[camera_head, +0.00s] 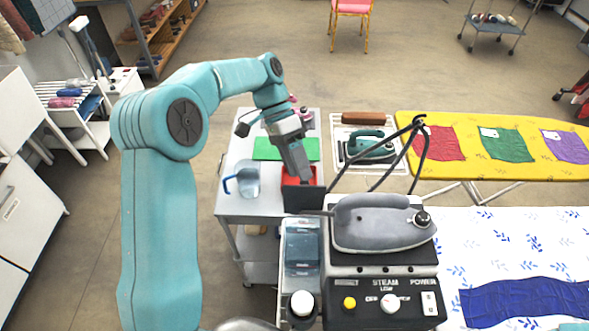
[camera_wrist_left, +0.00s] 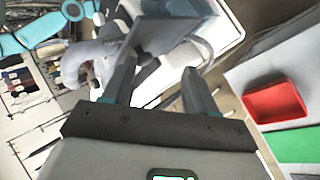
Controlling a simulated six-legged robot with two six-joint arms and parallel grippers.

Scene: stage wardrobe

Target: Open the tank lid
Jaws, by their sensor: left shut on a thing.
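The steam station's tank (camera_head: 302,250) is a clear, bluish box on the left side of the black and grey station. The dark tank lid (camera_head: 304,200) stands up at the tank's far end, away from the tank's top. My left gripper (camera_head: 303,180) is at the far side of the lid and shut on it; the exact contact is partly hidden. In the left wrist view a greyish panel (camera_wrist_left: 185,32), apparently the lid, lies beyond the fingers of my left gripper (camera_wrist_left: 163,78). My right gripper is not in view.
A grey iron (camera_head: 378,224) rests on the station, right of the tank. Behind are a red tray (camera_head: 319,173), a green mat (camera_head: 266,149) and a clear jug (camera_head: 248,181) on a grey trolley. A yellow ironing board (camera_head: 460,189) is at right.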

